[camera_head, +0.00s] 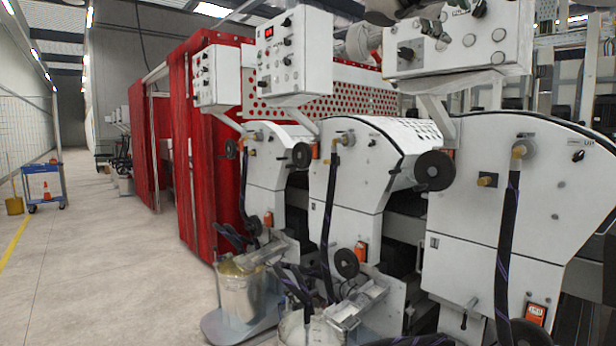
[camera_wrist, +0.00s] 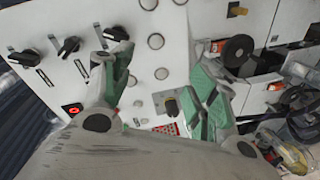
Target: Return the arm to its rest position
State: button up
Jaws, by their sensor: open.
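My gripper (camera_wrist: 165,92) shows in the wrist view with its two green-padded fingers spread apart and nothing between them. It is in front of a white control panel (camera_wrist: 130,25) with black knobs, round buttons and a red-ringed switch. The panel lies behind the fingers; I cannot tell the exact gap. In the head view, a grey shape at the top edge, by the right control box (camera_head: 460,45), may be part of my arm, but it is cut off. The arm's overall pose is not visible.
White coating machines (camera_head: 360,190) with black hoses and rollers fill the right side. Metal buckets (camera_head: 240,290) stand below them. Red curtains (camera_head: 205,140) hang behind. A blue trolley (camera_head: 43,187) stands far left. The concrete floor (camera_head: 100,270) at left is clear.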

jog(key=s+f+n+g+y, duration=0.15)
jog(key=f+y, duration=0.25)
jog(key=f, duration=1)
jog(key=s+f+n+g+y, duration=0.1)
jog(key=s+f+g+y, duration=0.15)
jog(key=f, duration=1.05)
jog(key=s+d+f+m+g+y, duration=0.2)
jog(key=s+f+m+y, duration=0.3)
jog(key=s+f, duration=1.7)
jog(key=shift+d+f+m+g, duration=0.2)
jog(key=shift+m+g, duration=0.2)
jog(key=shift+m, duration=0.05)
jog(key=shift+s+d+y, duration=0.1)
jog(key=shift+d+y, duration=0.05)
jog(key=shift+y, duration=0.1)
jog(key=shift+c, duration=0.4)
